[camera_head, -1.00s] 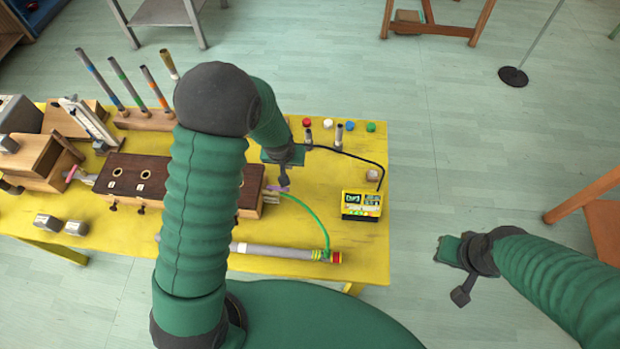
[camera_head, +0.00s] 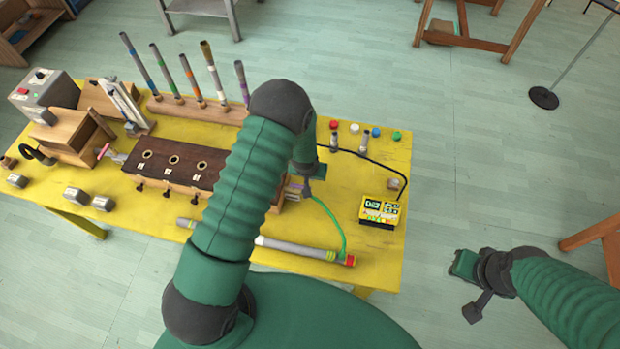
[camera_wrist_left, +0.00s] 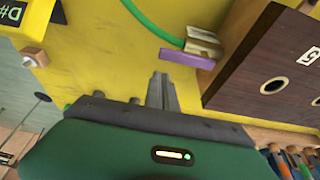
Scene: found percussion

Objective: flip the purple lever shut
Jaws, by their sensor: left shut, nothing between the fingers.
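The purple lever (camera_wrist_left: 187,59) shows in the left wrist view as a flat bar beside a metal bracket (camera_wrist_left: 203,42), at the end of the dark wooden box (camera_wrist_left: 275,60). My left gripper (camera_wrist_left: 162,82) is shut and empty. Its fingertips are just short of the lever in that picture; I cannot tell whether they touch. In the head view my left gripper (camera_head: 306,190) is at the right end of the box (camera_head: 180,165), and the lever is small and partly hidden there. My right gripper (camera_head: 474,308) hangs off the table to the right, its jaws unclear.
A green hose (camera_head: 332,217) runs from the box end to a grey tube (camera_head: 300,249) at the front of the yellow table (camera_head: 345,190). A yellow display unit (camera_head: 380,211) with a black cable stands to the right. Coloured knobs (camera_head: 354,128) line the back.

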